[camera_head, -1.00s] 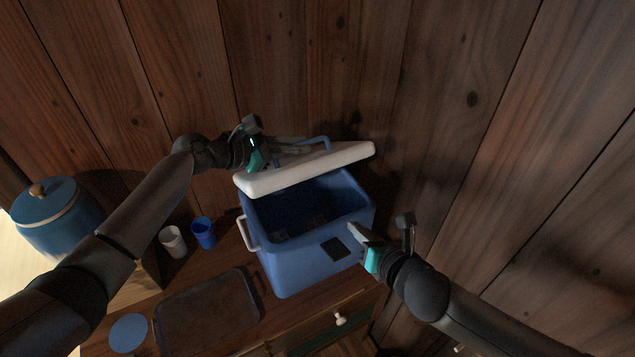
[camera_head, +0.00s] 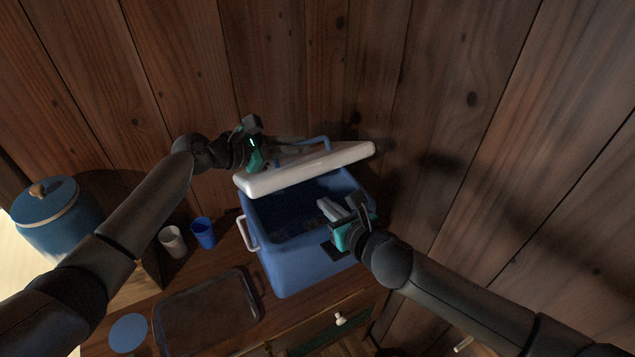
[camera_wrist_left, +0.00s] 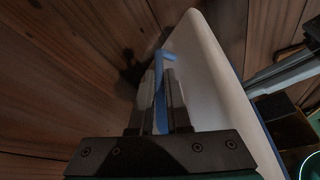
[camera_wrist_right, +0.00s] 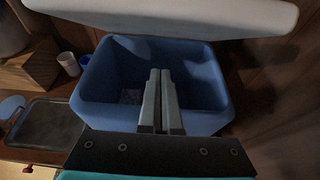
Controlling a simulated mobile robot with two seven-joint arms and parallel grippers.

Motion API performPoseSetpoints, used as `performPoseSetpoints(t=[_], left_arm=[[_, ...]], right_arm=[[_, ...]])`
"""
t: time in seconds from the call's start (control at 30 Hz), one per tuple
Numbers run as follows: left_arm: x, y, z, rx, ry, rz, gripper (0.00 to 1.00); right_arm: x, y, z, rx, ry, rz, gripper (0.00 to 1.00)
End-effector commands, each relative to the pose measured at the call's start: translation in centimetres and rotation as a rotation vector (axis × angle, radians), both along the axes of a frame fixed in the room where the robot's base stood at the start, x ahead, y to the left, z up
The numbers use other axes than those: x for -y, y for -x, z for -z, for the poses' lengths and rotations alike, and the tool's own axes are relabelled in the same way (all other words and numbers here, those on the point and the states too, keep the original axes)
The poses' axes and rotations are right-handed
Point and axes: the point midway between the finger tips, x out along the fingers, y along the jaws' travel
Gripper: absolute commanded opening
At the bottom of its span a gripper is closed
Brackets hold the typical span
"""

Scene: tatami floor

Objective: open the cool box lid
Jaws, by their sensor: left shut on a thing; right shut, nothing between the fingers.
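The blue cool box (camera_head: 290,265) stands on the wooden cabinet, its inside visible from above. Its white lid (camera_head: 310,168) is raised and tilted, clear of the box's front rim. My left gripper (camera_head: 290,147) is shut on the lid's blue handle (camera_wrist_left: 160,90), which shows between its fingers in the left wrist view. My right gripper (camera_head: 328,207) is shut and empty, over the front right part of the box opening. In the right wrist view its fingertips point into the open box (camera_wrist_right: 105,116), below the raised lid (camera_wrist_right: 180,18).
A white cup (camera_head: 172,242) and a blue cup (camera_head: 204,233) stand left of the box. A dark tray (camera_head: 205,312) and a blue disc (camera_head: 128,333) lie in front. A blue lidded pot (camera_head: 57,220) is far left. A wooden wall (camera_head: 300,60) rises behind.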

Motion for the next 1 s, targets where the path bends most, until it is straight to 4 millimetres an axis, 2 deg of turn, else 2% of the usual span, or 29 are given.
performPoseSetpoints(t=[0.2,0.4,0.6,1.0], left_arm=[[-0.1,0.0,0.1,-0.001,-0.002,-0.002,0.0],[-0.1,0.0,0.1,-0.001,-0.002,-0.003,0.0],[-0.1,0.0,0.1,-0.001,-0.002,-0.003,0.0],[-0.1,0.0,0.1,-0.001,-0.002,-0.003,0.0]], right_arm=[[-1.4,-2.1,0.9,0.0,-0.002,0.001,0.0],[-2.2,-3.4,-1.6,0.002,-0.003,-0.001,0.0],[-2.5,-3.8,-2.4,0.0,-0.002,-0.001,0.0],[-2.6,-4.0,-2.7,0.002,-0.001,-0.001,0.0]])
